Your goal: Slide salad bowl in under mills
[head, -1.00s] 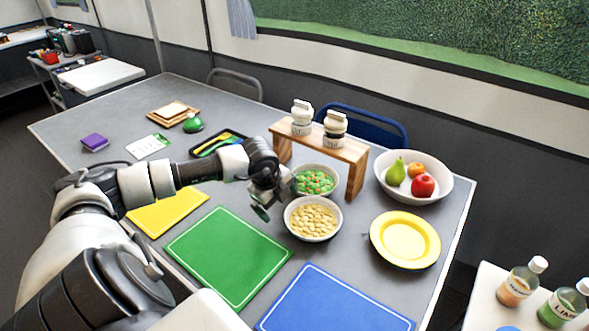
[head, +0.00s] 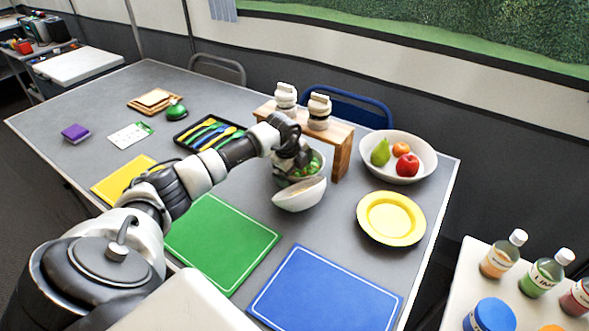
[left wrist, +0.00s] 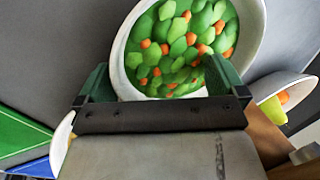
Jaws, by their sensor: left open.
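The white salad bowl (head: 318,160), filled with green leaves and orange bits, stands at the front of the wooden stand (head: 343,150), partly hidden by my left gripper. Two white-topped mills (head: 286,96) (head: 319,110) stand on the stand. My left gripper (head: 290,168) points down at the salad bowl. In the left wrist view the open fingers (left wrist: 158,82) straddle the near rim of the salad bowl (left wrist: 122,50), one finger outside it and one over the salad. I cannot tell whether they touch it. My right gripper is not in view.
A fruit bowl (head: 425,165) and yellow plate (head: 391,218) are at right. Green (head: 222,245) and blue (head: 325,290) mats lie in front. A cutlery tray (head: 187,138) is left.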

